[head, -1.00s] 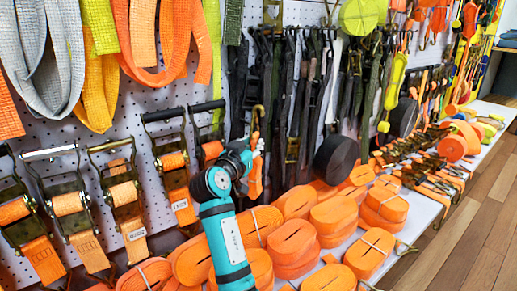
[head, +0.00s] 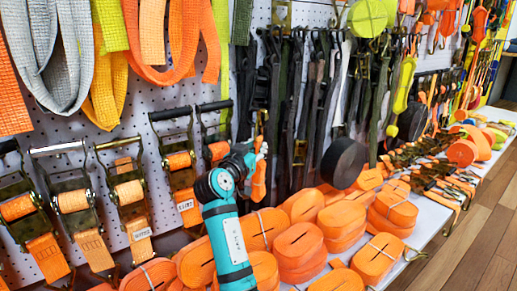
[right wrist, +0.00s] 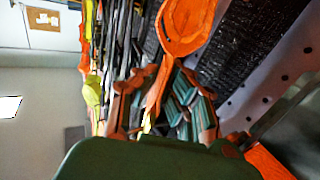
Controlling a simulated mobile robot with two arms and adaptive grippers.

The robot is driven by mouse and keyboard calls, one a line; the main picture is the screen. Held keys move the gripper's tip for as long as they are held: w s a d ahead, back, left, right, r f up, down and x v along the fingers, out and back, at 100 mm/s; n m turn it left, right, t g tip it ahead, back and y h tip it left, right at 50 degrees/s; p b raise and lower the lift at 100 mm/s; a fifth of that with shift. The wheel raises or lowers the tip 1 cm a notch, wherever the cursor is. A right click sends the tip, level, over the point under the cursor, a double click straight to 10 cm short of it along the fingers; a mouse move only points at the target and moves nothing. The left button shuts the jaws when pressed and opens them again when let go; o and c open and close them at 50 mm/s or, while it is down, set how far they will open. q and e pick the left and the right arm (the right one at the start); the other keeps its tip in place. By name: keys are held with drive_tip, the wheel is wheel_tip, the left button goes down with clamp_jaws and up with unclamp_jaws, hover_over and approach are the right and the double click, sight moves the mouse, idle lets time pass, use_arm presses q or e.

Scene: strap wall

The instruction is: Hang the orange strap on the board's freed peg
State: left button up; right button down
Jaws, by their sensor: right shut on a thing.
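My right gripper (head: 260,160) is in front of the pegboard, left of the hanging dark straps. It is shut on an orange strap (head: 258,184), a short piece of which shows beside the fingers. In the right wrist view, the fingers (right wrist: 162,108) sit either side of the orange strap (right wrist: 155,100). A wider orange loop (right wrist: 188,28) shows above them; I cannot tell if it is the same strap. The white perforated board (head: 120,150) is behind. I cannot make out which peg is free. My left gripper is not in view.
Ratchet buckles with orange webbing (head: 130,195) hang at left, under grey and orange loops (head: 172,50). Dark straps (head: 310,100) hang close to the right. Rolled orange straps (head: 300,245) crowd the shelf (head: 432,225) below. Open floor (head: 480,240) lies at far right.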

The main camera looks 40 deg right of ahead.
drive_tip(key=c, duration=1.4)
unclamp_jaws()
drive_tip(key=v, duration=0.7)
drive_tip(key=shift+s+a, duration=0.1)
drive_tip(key=shift+a, duration=0.2)
drive_tip(key=shift+a+f, duration=0.1)
